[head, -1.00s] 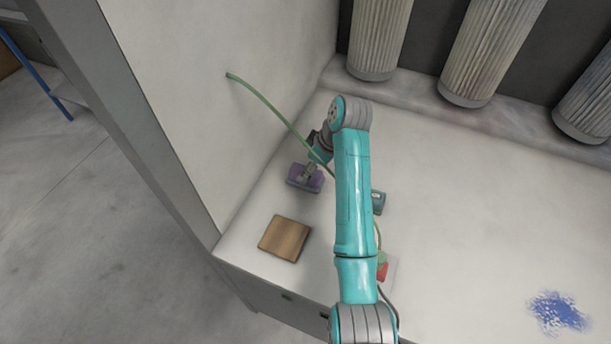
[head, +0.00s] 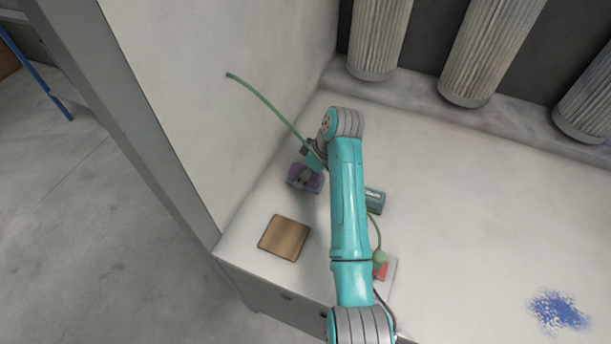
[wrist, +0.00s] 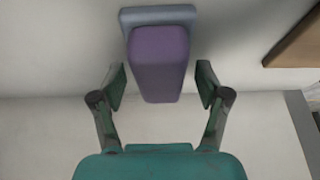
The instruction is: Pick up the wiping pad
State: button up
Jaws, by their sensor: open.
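The wiping pad (head: 304,178) is a purple block on a grey-blue base. It lies on the white bench near the left wall in the head view. In the wrist view the purple pad (wrist: 160,60) is centred between and beyond my fingertips, with its base (wrist: 158,14) at the top. My gripper (wrist: 160,88) is open, one finger on each side of the pad, with a gap on both sides. In the head view my gripper (head: 310,172) is small and partly hidden by the arm, just above the pad. Whether it touches the pad cannot be told.
A brown wooden block (head: 284,238) lies in front of the pad. A grey-teal box (head: 375,200) and a red and white item (head: 384,270) lie right of my arm. A blue stain (head: 558,311) marks the bench at right.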

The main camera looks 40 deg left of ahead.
dwell(0.3)
jog(key=shift+f, duration=0.1)
jog(key=c, duration=1.3)
jog(key=shift+o, duration=0.2)
notch_tip(320, 180, up, 11)
jog(key=shift+f, duration=0.2)
